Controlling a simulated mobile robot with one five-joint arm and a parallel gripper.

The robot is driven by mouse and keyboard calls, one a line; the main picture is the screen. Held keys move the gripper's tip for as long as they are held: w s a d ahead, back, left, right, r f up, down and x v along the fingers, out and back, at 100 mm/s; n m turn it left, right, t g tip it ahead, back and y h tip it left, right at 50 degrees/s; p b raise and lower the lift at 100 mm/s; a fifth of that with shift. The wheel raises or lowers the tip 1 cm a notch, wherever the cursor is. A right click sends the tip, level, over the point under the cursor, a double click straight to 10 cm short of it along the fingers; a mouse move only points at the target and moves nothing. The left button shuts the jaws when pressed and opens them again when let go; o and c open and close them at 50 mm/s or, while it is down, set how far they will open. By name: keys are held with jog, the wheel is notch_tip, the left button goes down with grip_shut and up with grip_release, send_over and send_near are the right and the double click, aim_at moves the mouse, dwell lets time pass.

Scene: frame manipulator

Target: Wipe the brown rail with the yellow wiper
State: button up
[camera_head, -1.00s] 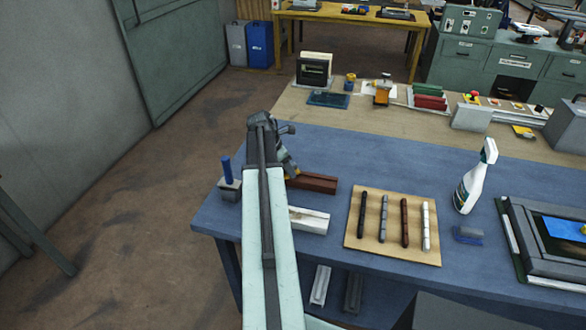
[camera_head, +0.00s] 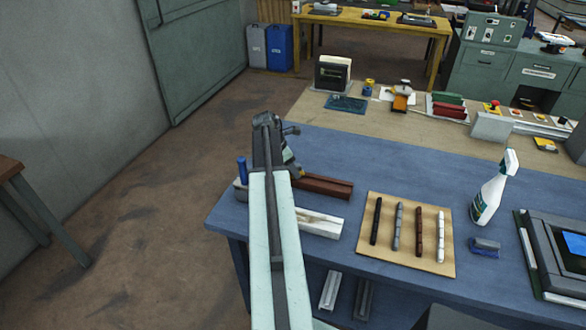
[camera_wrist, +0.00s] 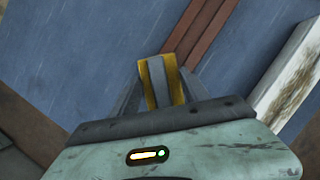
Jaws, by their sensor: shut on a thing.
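The brown rail (camera_head: 325,187) lies on the blue bench, and its left end is hidden behind my arm in the head view. It also shows in the wrist view (camera_wrist: 211,38), running from the top edge down to the yellow wiper (camera_wrist: 173,72). My gripper (camera_wrist: 158,82) is shut on the wiper, whose yellow sides show on both sides of a grey strip. The wiper's tip is at the lower visible end of the rail; I cannot tell whether they touch. In the head view my arm hides most of the gripper and wiper.
A stained white rail (camera_head: 322,223) lies nearer, parallel to the brown one. A board (camera_head: 377,256) with several dark and light rods is to its right. A spray bottle (camera_head: 492,195) stands further right. A blue-handled tool (camera_head: 241,171) shows just left of my arm.

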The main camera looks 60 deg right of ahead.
jog(key=shift+r+p, duration=2.85)
jog(key=shift+r, duration=0.1)
notch_tip(320, 180, up, 3)
jog(key=p, duration=0.3)
